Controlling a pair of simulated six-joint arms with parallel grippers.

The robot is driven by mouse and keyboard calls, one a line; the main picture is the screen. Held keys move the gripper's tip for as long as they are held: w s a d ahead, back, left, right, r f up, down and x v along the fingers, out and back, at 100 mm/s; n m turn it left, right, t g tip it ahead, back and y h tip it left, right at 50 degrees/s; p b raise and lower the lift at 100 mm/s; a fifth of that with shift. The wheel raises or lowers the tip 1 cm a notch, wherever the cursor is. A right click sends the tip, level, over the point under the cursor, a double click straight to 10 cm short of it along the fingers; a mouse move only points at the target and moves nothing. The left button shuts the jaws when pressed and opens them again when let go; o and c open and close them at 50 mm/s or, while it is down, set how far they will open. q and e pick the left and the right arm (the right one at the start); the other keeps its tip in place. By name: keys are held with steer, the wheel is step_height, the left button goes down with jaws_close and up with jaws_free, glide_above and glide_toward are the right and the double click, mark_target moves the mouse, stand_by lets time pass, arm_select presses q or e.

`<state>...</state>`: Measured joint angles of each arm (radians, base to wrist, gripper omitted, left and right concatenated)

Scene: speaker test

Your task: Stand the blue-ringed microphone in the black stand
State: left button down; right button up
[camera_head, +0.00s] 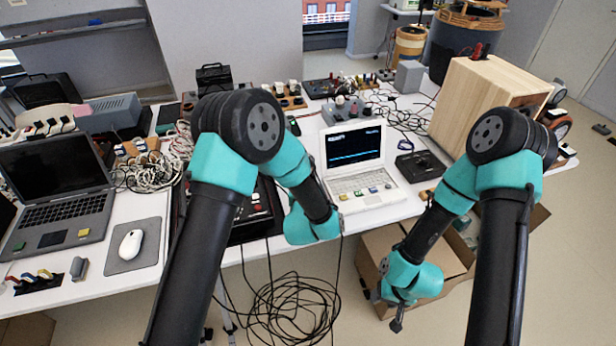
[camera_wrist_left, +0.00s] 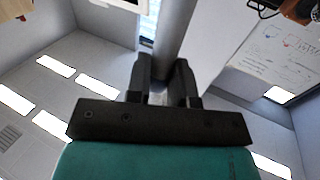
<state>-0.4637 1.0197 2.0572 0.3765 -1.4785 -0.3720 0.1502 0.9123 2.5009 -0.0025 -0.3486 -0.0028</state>
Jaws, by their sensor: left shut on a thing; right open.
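My left gripper shows in the left wrist view (camera_wrist_left: 166,82), its dark fingers close together on a thing I cannot make out; a pale grey patch shows between them. In the head view its teal wrist is over the table's front edge and the fingers are hidden. A black, flat, square base, possibly the stand (camera_head: 422,165), lies right of the white laptop. My right gripper (camera_head: 387,309) is open and empty, low in front of the table, over the cardboard box.
The white laptop (camera_head: 357,165) stands open at the table's middle. A wooden cabinet (camera_head: 480,100) is at the right, with cables behind the black base. A grey laptop (camera_head: 55,185) and a mouse (camera_head: 131,244) are at the left. An open cardboard box (camera_head: 450,262) stands on the floor.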

arm_select(q)
steer(key=shift+f, duration=2.2)
steer(key=shift+f, duration=0.5)
steer(key=c, duration=0.9)
jaws_free()
steer(key=shift+s, duration=0.1)
steer(key=s, duration=0.5)
steer(key=s+a, duration=0.1)
steer(key=s, duration=1.1)
steer(key=shift+s+a, duration=0.15)
steer(key=shift+a, duration=0.15)
